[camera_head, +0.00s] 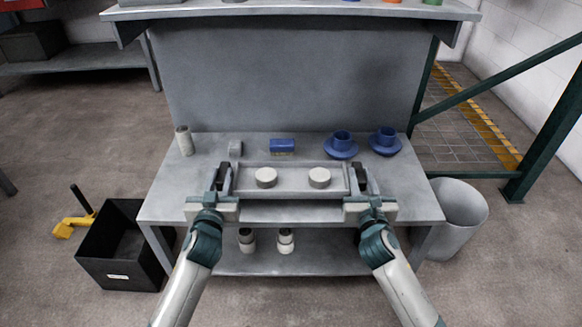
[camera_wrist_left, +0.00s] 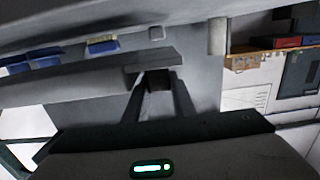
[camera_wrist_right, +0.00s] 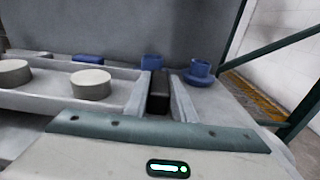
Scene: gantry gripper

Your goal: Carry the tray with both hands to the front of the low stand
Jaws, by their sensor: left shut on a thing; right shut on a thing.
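The grey tray (camera_head: 293,180) has raised rims and carries two round pale grey blocks, a left one (camera_head: 266,177) and a right one (camera_head: 320,177). It is over the front part of the grey workbench (camera_head: 165,205); whether it touches the top is unclear. My left gripper (camera_head: 222,180) is shut on the tray's left end, and its fingers show in the left wrist view (camera_wrist_left: 160,92). My right gripper (camera_head: 361,180) is shut on the tray's right end, also visible in the right wrist view (camera_wrist_right: 159,98). I cannot tell which thing is the low stand.
Behind the tray stand a grey cylinder (camera_head: 184,140), a small grey block (camera_head: 235,148), a blue box (camera_head: 282,146) and two blue cups on saucers (camera_head: 341,143) (camera_head: 385,140). A black bin (camera_head: 120,250) stands left of the bench, a grey bin (camera_head: 458,218) right.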

